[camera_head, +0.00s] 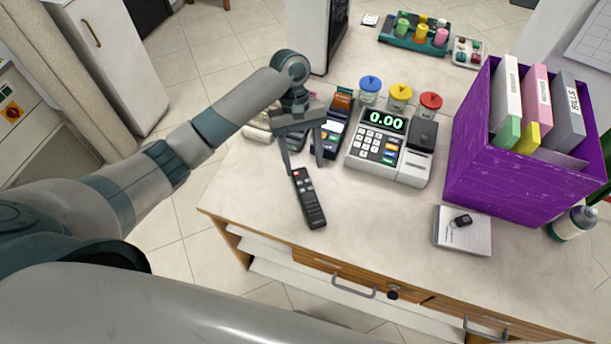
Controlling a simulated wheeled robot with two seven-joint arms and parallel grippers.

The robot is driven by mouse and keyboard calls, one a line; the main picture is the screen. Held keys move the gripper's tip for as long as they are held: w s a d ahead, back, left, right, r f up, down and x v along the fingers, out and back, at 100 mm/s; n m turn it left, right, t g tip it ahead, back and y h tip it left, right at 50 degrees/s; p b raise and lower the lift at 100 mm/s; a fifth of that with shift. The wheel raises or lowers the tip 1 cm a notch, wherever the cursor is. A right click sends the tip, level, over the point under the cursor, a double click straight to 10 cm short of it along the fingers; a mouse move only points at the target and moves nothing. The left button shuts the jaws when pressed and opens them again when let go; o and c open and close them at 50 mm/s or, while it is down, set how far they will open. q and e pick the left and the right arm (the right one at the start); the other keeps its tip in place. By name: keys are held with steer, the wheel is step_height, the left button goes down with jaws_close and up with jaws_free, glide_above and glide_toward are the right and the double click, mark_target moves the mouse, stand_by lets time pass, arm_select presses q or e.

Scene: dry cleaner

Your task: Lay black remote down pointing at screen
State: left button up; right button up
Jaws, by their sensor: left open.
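The black remote (312,208) lies on the counter near its front left edge, below the gripper in the picture. Its end with the red button is towards the back of the counter, tilted a little left. My left gripper (303,169) is open, its two fingers pointing down just behind the remote's far end; nothing shows between them. I cannot tell whether a fingertip touches the remote. The cash register display (386,121) is lit with 0.00. My right gripper is not in view.
A card terminal (330,138) stands right behind the left gripper, beside the cash register (388,150). Several jars with coloured lids stand behind. The counter between remote and notepad is clear.

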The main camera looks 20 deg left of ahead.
arm_select(q)
steer(key=shift+v, duration=1.2)
